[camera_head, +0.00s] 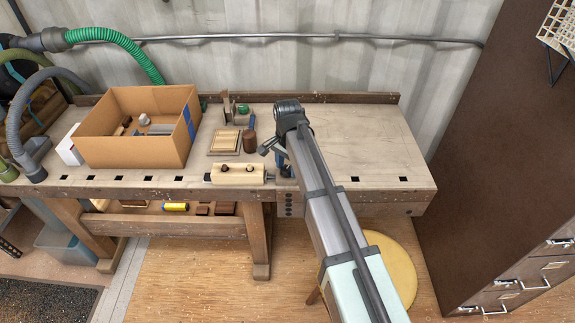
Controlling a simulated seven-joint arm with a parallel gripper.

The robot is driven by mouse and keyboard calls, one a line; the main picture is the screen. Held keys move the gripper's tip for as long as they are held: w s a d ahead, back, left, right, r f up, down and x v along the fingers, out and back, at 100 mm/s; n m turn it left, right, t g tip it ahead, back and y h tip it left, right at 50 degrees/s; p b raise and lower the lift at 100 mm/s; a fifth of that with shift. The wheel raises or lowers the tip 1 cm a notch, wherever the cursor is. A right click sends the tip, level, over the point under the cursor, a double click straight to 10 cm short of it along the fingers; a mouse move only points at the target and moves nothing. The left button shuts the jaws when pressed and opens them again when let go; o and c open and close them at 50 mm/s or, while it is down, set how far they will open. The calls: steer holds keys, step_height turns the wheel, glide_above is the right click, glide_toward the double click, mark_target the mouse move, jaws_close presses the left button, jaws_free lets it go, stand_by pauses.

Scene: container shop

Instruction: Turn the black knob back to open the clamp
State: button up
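A pale wooden block-like piece (237,174) lies along the front edge of the workbench, with a small dark end at its left and a metal rod at its right. It looks like the clamp, but this is too small to be sure. I cannot clearly pick out the black knob. My gripper (268,150) is above the bench's front edge, just above and right of the wooden piece, apparently apart from it. My arm comes in from the lower right and covers part of the bench there. The finger gap is too small to read.
The workbench (365,140) is clear to the right of my arm. A cardboard box (135,150) with items inside stands at left. A wooden tray (224,141), a brown cup (249,141) and brushes stand behind the wooden piece. A round yellow stool (398,265) is below.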

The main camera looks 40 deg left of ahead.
steer(key=c, duration=0.7)
steer(key=shift+c, duration=0.2)
steer(key=shift+n, duration=0.3)
steer(key=n, duration=0.4)
steer(key=shift+a+n, duration=0.1)
steer(key=shift+n, duration=0.2)
steer(key=n, duration=1.1)
steer(key=shift+s, duration=0.15)
steer(key=n, duration=0.6)
steer(key=shift+s+n, duration=0.1)
steer(key=shift+n, duration=0.2)
